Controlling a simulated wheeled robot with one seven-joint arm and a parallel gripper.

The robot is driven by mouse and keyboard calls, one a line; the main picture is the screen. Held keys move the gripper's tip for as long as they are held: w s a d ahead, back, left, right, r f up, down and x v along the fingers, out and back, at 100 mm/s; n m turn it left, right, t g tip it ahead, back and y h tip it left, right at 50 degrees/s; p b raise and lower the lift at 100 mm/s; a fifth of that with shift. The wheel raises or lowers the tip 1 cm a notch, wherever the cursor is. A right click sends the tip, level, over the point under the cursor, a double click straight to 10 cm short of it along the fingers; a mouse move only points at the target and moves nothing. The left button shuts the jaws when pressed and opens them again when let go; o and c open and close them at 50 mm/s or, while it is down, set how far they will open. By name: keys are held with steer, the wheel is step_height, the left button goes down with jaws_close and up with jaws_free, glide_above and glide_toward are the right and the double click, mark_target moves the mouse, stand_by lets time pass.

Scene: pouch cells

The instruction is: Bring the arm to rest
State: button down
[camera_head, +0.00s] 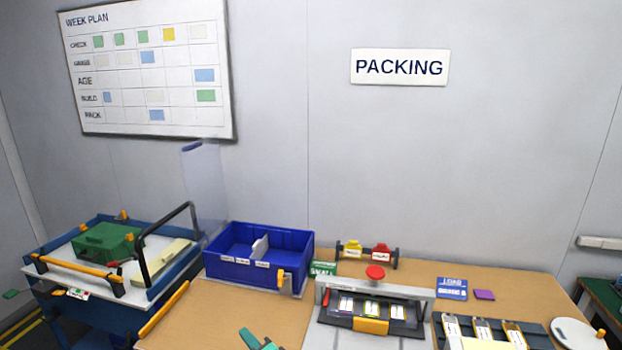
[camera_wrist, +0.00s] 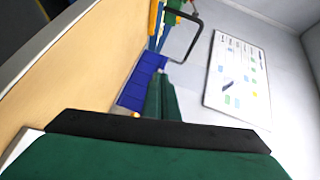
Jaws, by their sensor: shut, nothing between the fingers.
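My gripper shows in the wrist view (camera_wrist: 162,97) as two green fingers side by side, shut with nothing between them. In the head view, green parts that look like my gripper (camera_head: 259,340) show at the bottom edge, in front of the blue bin and over the tan bench top. The rest of the arm is out of the head view. The wrist view is tilted, with the blue bin (camera_wrist: 142,82) and the wall board beyond the fingers.
A blue divided bin (camera_head: 226,268) stands on the bench. Right of it are a grey fixture with a red knob (camera_head: 375,272), a dark cell rack (camera_head: 536,331) and a white disc (camera_head: 577,334). A cart (camera_head: 60,266) with a green box stands left. Bare bench (camera_head: 215,318) lies before the bin.

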steer(key=s+d+f+t+h, duration=0.1)
steer(key=s+d+f+h, duration=0.1)
steer(key=s+d+f, duration=0.35)
steer(key=s+d+f+n+h, duration=0.1)
steer(key=s+d+f+h, duration=0.15)
steer(key=s+f, duration=0.5)
steer(key=s+d+f+t+h, duration=0.1)
steer(key=s+d+f+h, duration=0.25)
steer(key=s, duration=0.55)
steer(key=s+d+n+h, duration=0.1)
steer(key=s+d+n, duration=0.25)
steer(key=s, duration=1.05)
steer(key=s+r+n, duration=0.2)
steer(key=s+r, duration=0.2)
steer(key=s, duration=0.2)
steer(key=s+d+r+n+h, duration=0.1)
steer(key=s+r, duration=0.3)
steer(key=s, duration=0.3)
steer(key=shift+d+r+n+t, duration=0.15)
steer(key=shift+r+n+t, duration=0.05)
steer(key=shift+n+t, duration=0.2)
